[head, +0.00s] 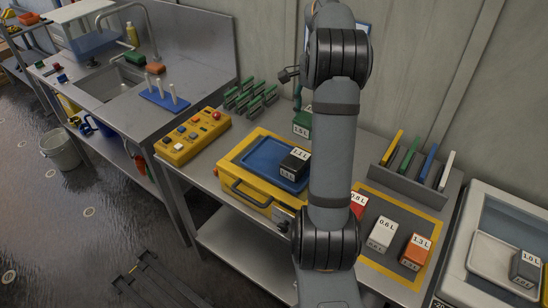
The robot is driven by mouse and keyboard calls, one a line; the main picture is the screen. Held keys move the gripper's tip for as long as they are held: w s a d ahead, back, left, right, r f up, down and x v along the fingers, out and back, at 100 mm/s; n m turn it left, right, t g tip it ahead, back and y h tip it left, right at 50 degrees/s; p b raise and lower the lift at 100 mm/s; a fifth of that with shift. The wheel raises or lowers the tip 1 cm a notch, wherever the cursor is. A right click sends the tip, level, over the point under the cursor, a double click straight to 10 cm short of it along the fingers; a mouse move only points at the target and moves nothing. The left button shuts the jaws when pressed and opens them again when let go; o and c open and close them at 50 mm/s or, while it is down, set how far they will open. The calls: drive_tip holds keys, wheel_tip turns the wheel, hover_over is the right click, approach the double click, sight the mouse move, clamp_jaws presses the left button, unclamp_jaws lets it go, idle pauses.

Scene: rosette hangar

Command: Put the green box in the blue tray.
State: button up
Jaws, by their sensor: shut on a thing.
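The green box (302,125), labelled 1.5 L, shows just left of my arm, beyond the back right of the blue tray; its right side is hidden by my arm. My gripper (298,104) is mostly hidden behind my arm; a small part shows at the top of the green box, and it is shut on it. I cannot tell how high the box is held. The blue tray (258,154) lies on a yellow case. A black box (294,164), labelled 1.1 L, stands in its right part.
Green rack pieces (250,97) stand behind the tray, and a yellow button panel (193,137) lies left. Red (357,206), white (381,235) and orange (415,252) boxes stand on a yellow-edged mat at right. The tray's left part is clear.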

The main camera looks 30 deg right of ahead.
drive_tip(key=p, duration=0.1)
hover_over(271, 158)
drive_tip(key=f, duration=0.6)
drive_tip(key=shift+s+d+f, duration=0.1)
drive_tip(key=shift+s+f, duration=0.1)
drive_tip(key=shift+f, duration=0.05)
drive_tip(key=shift+w+f, duration=0.1)
drive_tip(key=shift+f, duration=0.1)
drive_tip(key=shift+f+p, duration=0.35)
drive_tip(key=shift+f, duration=1.65)
drive_tip(key=shift+f, duration=0.1)
drive_tip(key=o, duration=1.2)
drive_tip(key=shift+o, duration=0.3)
